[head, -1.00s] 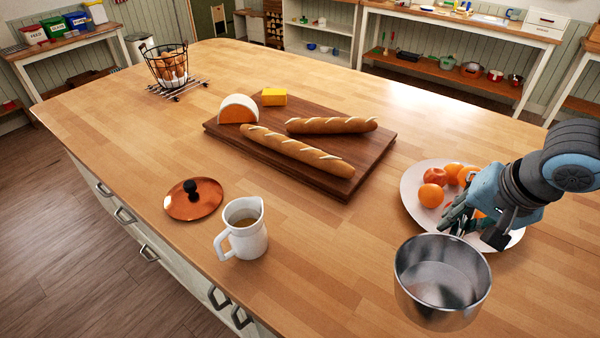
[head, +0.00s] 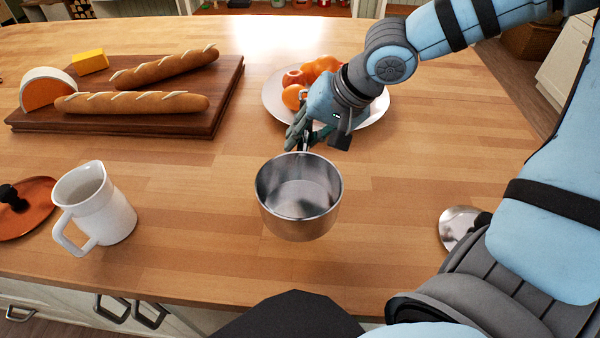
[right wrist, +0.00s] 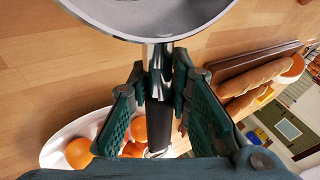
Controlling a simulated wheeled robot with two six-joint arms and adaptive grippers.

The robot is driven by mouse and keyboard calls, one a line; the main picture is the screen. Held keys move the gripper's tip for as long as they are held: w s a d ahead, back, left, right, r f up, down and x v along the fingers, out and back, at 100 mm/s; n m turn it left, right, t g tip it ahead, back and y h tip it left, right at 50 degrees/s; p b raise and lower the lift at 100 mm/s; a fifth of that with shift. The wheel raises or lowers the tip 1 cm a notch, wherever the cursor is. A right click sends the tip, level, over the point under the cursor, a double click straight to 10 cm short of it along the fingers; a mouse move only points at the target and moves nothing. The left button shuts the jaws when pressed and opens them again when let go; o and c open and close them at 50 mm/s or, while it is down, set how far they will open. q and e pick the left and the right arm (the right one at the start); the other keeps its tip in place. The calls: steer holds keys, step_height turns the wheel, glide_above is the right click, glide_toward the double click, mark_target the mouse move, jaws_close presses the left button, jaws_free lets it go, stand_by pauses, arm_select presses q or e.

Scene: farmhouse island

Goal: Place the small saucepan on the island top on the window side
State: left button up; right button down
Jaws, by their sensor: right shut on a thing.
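The small saucepan (head: 298,205) is shiny steel, upright and empty, in front of the fruit plate in the head view. My right gripper (head: 312,140) reaches in from the right and is shut on its handle at the far side of the pan. In the right wrist view the steel handle (right wrist: 157,58) runs between the green finger pads, and the pan's bowl (right wrist: 150,12) shows at the top. I cannot tell whether the pan's base touches the wooden island top (head: 400,225) or hangs just above it. My left gripper is out of view.
A white plate (head: 375,108) with oranges lies behind the saucepan. A white jug (head: 105,212), a copper lid (head: 35,205) and a board (head: 225,95) with bread and cheese are on the left. A steel lid (head: 455,226) lies right. Bare wood surrounds the pan.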

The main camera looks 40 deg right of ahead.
mark_target(303, 167)
step_height(303, 167, down, 8)
steer(key=b, duration=0.4)
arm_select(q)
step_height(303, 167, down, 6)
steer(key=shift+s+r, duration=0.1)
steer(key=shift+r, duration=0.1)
arm_select(e)
steer(key=shift+r, duration=0.15)
steer(key=shift+f, duration=0.2)
steer(key=c, duration=1.5)
jaws_free()
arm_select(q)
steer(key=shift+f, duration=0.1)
arm_select(e)
steer(key=shift+o, duration=0.2)
steer(key=shift+r, duration=0.1)
